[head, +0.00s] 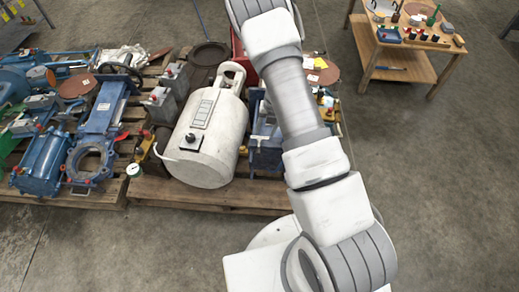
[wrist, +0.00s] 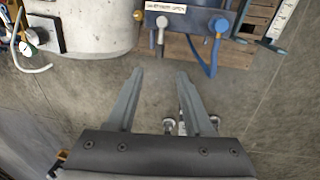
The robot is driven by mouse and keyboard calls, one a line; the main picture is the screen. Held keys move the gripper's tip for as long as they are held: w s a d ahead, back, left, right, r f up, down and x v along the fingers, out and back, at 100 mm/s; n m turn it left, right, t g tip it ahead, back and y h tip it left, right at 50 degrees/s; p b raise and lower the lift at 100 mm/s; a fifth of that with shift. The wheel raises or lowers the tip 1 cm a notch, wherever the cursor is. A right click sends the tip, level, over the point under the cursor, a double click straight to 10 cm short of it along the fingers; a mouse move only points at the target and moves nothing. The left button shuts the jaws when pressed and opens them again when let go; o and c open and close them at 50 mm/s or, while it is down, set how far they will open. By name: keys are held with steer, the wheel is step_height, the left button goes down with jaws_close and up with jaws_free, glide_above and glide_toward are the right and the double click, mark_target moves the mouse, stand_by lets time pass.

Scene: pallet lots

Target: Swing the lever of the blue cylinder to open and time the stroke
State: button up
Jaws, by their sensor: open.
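In the wrist view a blue-grey valve body (wrist: 188,20) stands at the top edge, with a small white label (wrist: 165,7) bearing red lettering. A pale-knobbed handle (wrist: 161,30) and a blue lever (wrist: 205,60) with a round blue hub stick out of its near side. I cannot tell the lever's stop positions. My gripper (wrist: 160,73) is open and empty, its fingertips below and apart from both handles. In the head view blue equipment (head: 264,150) shows partly behind my arm, and a blue cylinder (head: 40,168) lies at the far left. My gripper is out of that view.
A large white tank (head: 208,130) stands on the wooden pallet (head: 200,196) beside the blue equipment; its side also shows in the wrist view (wrist: 90,30). A blue gate valve (head: 95,140) lies to the left. A wooden bench (head: 405,55) stands at upper right. The right floor is clear.

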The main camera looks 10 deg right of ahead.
mark_target(259, 150)
steer(key=f+b, duration=0.1)
steer(key=f, duration=0.2)
steer(key=a+f+b, duration=0.1)
steer(key=f, duration=0.3)
steer(key=a+f+b, duration=0.1)
steer(key=f, duration=0.3)
steer(key=shift+w+f+b, duration=0.25)
steer(key=shift+w+b, duration=0.05)
steer(key=shift+w, duration=0.05)
steer(key=shift+c, duration=0.3)
jaws_close()
stand_by(0.5)
